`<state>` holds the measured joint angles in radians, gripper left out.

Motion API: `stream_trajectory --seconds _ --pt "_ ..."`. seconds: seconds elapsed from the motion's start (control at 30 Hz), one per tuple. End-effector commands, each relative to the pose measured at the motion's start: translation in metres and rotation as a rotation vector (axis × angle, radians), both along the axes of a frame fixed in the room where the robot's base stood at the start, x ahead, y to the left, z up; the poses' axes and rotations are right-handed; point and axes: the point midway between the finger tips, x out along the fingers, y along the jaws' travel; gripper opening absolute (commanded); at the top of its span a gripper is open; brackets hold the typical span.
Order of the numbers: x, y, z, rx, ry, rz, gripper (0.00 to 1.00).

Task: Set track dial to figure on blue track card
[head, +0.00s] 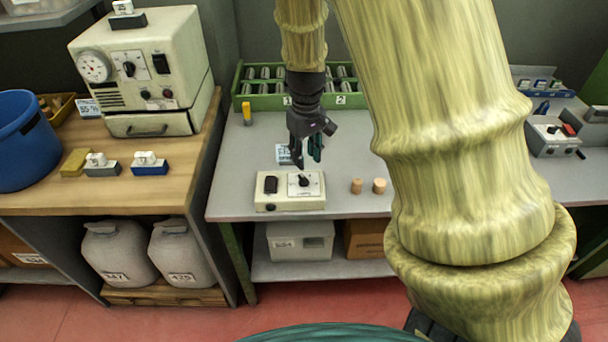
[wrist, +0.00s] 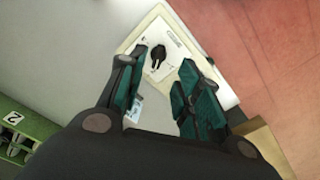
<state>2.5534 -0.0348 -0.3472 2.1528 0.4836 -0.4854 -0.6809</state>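A cream control box (head: 290,204) sits near the front edge of the grey bench. My gripper (head: 305,163) points down just above the dial, open and empty. In the wrist view the knob (wrist: 157,57) shows between the parted fingertips (wrist: 163,62), apparently untouched. A small card with blue print (head: 284,153) is behind the box, partly hidden by the gripper; it also shows in the wrist view (wrist: 134,110). Its figure is too small to read.
Two corks (head: 368,186) stand right of the box. A green rack (head: 262,92) lines the back of the bench, with a yellow-handled item (head: 247,113) in front. A cream machine (head: 145,72) with its own knob stands on the wooden bench at left.

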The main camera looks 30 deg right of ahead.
Motion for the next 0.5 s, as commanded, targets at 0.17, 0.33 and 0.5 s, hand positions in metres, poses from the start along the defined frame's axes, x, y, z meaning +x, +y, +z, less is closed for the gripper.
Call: stream_trajectory --seconds 0.17,0.33,0.5 --pt "-0.001 0.000 -0.026 0.001 0.003 -0.001 0.34" --pt "0.000 0.001 -0.049 0.001 0.002 0.001 0.34" --pt "0.001 0.001 -0.068 0.000 0.001 0.001 0.34"
